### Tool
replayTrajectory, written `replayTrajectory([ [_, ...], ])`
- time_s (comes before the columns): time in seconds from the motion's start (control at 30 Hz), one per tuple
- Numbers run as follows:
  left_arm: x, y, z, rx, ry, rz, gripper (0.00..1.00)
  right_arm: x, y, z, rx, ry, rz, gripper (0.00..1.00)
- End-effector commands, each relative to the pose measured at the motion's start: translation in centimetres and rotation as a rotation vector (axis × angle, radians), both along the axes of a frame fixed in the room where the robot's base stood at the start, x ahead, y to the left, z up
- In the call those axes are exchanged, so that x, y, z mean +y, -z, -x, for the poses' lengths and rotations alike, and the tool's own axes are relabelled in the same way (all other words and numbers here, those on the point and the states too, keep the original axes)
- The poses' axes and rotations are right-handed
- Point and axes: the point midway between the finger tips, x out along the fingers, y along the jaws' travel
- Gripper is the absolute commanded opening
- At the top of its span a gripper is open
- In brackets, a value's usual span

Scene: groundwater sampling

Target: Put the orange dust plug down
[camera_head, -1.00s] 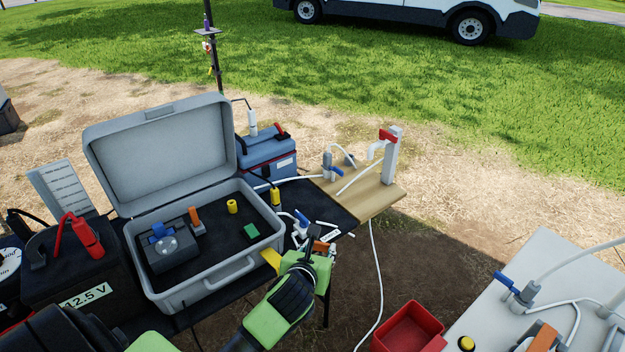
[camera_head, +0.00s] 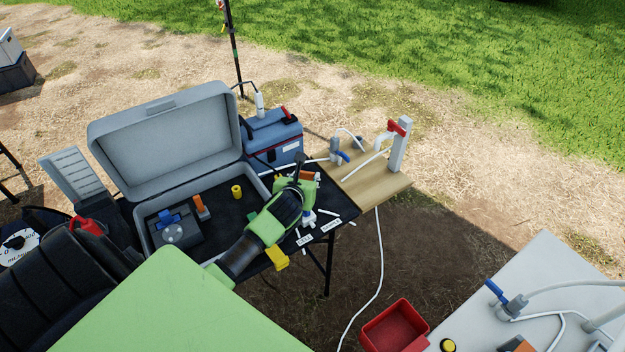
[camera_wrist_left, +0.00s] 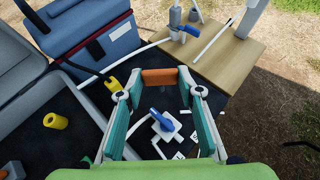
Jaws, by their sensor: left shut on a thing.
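My left gripper (camera_wrist_left: 158,80) is shut on the orange dust plug (camera_wrist_left: 160,77), which lies crosswise between the fingertips in the left wrist view. In the head view my left gripper (camera_head: 303,175) is over the black table between the open grey case and the wooden board, and it mostly hides the plug. Whether the plug touches the table cannot be told. A white valve with a blue handle (camera_wrist_left: 163,122) shows between the fingers in the wrist view. My right gripper is not in view.
The open grey case (camera_head: 165,130) holds a yellow cylinder (camera_head: 237,191) and an upright orange piece (camera_head: 201,208). A blue box (camera_head: 272,140) stands behind. A wooden board (camera_head: 375,190) carries a tap. White labels (camera_head: 331,225) lie near the table edge. A red bin (camera_head: 395,328) is lower right.

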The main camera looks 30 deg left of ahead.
Motion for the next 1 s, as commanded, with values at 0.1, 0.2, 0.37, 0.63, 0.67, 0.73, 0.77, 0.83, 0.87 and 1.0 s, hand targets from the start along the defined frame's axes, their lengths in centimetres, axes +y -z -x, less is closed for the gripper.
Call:
replayTrajectory([
  [0.1, 0.8, 0.8, -2.0, -0.001, -0.001, -0.001, 0.17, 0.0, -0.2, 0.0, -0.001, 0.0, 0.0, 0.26],
  [0.2, 1.4, 1.6, -3.6, -0.001, 0.0, -0.001, 0.17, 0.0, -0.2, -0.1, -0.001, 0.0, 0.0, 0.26],
  [0.37, 2.3, 5.1, -5.7, 0.0, -0.001, 0.003, 0.17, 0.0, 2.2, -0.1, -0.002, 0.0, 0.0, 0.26],
  [0.63, 3.1, 7.1, -7.6, -0.001, 0.0, 0.001, 0.17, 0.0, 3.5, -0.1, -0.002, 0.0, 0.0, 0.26],
  [0.67, 3.1, 7.2, -7.7, -0.001, 0.0, 0.001, 0.17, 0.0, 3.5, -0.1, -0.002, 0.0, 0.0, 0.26],
  [0.73, 3.2, 7.5, -7.9, -0.001, 0.0, 0.001, 0.17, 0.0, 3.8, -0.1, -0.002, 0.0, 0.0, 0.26],
  [0.77, 3.2, 7.7, -8.0, -0.001, 0.0, 0.001, 0.17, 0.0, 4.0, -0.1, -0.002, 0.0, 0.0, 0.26],
  [0.83, 3.2, 8.6, -8.2, 0.0, 0.001, 0.003, 0.17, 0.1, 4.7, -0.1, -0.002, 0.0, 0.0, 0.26],
  [0.87, 3.2, 9.0, -8.1, 0.0, 0.001, 0.003, 0.17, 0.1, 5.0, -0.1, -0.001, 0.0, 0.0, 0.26],
  [1.0, 3.2, 10.7, -8.1, 0.0, 0.0, 0.004, 0.17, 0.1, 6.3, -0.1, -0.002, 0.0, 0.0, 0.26],
])
